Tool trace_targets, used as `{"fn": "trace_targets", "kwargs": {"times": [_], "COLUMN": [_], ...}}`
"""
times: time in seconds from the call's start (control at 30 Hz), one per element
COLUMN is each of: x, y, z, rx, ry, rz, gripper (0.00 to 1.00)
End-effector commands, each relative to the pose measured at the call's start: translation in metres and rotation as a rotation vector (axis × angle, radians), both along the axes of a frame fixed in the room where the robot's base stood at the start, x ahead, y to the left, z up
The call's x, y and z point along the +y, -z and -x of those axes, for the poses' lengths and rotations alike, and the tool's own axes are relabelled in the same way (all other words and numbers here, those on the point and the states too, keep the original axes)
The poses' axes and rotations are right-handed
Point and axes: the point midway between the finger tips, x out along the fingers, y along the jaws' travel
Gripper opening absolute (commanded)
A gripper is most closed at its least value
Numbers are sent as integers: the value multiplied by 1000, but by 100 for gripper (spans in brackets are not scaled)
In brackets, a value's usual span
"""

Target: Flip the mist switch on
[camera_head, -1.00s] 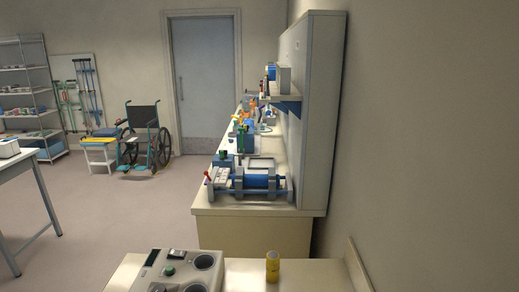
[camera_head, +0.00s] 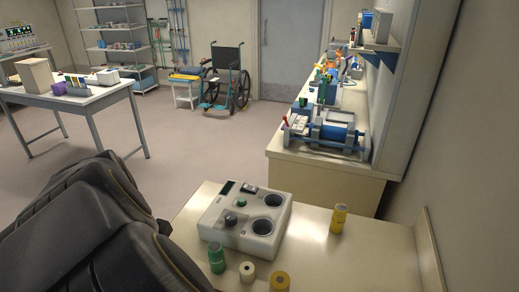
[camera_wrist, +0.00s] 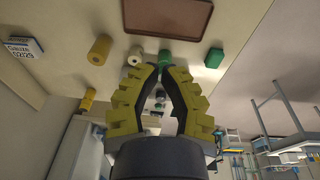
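A light grey device (camera_head: 262,232) stands on the near counter in the head view. Its top has two round wells, a dark display (camera_head: 227,188), a small dark switch-like part (camera_head: 250,188), a green button (camera_head: 241,202) and a dark knob (camera_head: 230,219). I cannot read labels, so I cannot tell which part is the mist switch or its position. My gripper (camera_wrist: 161,67) shows in the wrist view, its yellow-green fingers nearly meeting at the tips, with nothing between them. The gripper itself is outside the head view, where my dark arm fills the lower left.
Green (camera_head: 216,257), white (camera_head: 247,271) and yellow (camera_head: 280,281) rolls stand before the device. Another yellow roll (camera_head: 339,218) stands to its right. The wrist view shows a brown tray (camera_wrist: 168,14) and a gauze label (camera_wrist: 22,47). The counter right of the device is mostly clear.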

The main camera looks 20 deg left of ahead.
Motion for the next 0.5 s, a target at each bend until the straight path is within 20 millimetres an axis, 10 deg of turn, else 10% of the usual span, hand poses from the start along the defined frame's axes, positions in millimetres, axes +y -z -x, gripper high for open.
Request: {"fn": "trace_targets", "kwargs": {"times": [0.2,0.5], "x": [75,97], "y": [33,45], "z": [78,112], "rx": [-12,-13], "ry": [1,13], "rz": [-20,-33], "gripper": [0,0]}}
